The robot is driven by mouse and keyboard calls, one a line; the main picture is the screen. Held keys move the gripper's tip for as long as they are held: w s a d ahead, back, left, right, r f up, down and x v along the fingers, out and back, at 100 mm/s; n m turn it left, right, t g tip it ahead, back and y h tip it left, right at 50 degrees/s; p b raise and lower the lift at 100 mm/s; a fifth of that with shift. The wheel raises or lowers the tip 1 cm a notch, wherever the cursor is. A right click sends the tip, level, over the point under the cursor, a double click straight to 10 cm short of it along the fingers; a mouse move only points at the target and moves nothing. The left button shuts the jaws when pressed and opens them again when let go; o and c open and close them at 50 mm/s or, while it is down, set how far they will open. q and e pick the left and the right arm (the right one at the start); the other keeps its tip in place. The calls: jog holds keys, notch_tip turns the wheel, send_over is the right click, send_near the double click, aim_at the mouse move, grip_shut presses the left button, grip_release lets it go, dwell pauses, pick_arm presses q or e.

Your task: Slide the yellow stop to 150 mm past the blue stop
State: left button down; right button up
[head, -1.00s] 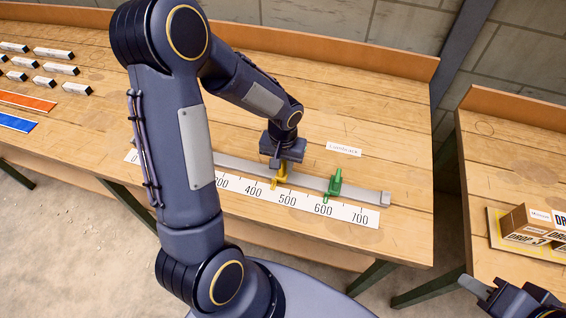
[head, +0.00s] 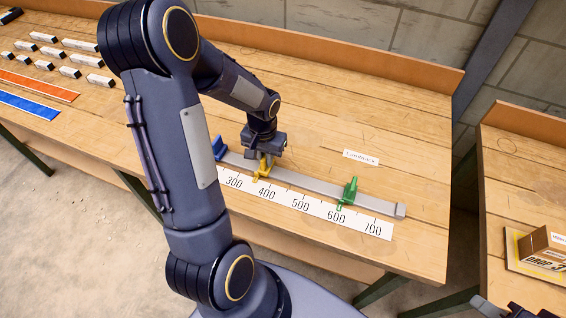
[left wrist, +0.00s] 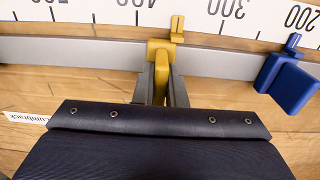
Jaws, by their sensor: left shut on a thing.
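The yellow stop (head: 265,166) sits on the grey rail, and my left gripper (head: 262,155) is shut on it from above. In the left wrist view, the yellow stop (left wrist: 160,60) is between the two fingers, its pointer about midway between the 300 and 400 labels. The blue stop (head: 218,148) is on the rail to the left, partly hidden by my arm. In the left wrist view, the blue stop (left wrist: 288,80) has its pointer close to the 200 label. My right gripper (head: 488,306) is only partly in view at the bottom right; its jaws are unclear.
A green stop (head: 348,193) is on the rail near 600. The scale strip (head: 318,208) runs along the rail's front. A label card (head: 361,158) lies behind the rail. Several small blocks (head: 70,72) and orange and blue strips lie far left. A box (head: 545,250) stands on the right-hand table.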

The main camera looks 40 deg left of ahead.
pick_arm(q)
jog(key=shift+a, duration=0.2)
jog(key=c, duration=1.5)
grip_release()
notch_tip(320, 180, up, 7)
jog(key=shift+f, duration=0.15)
jog(key=shift+r, duration=0.6)
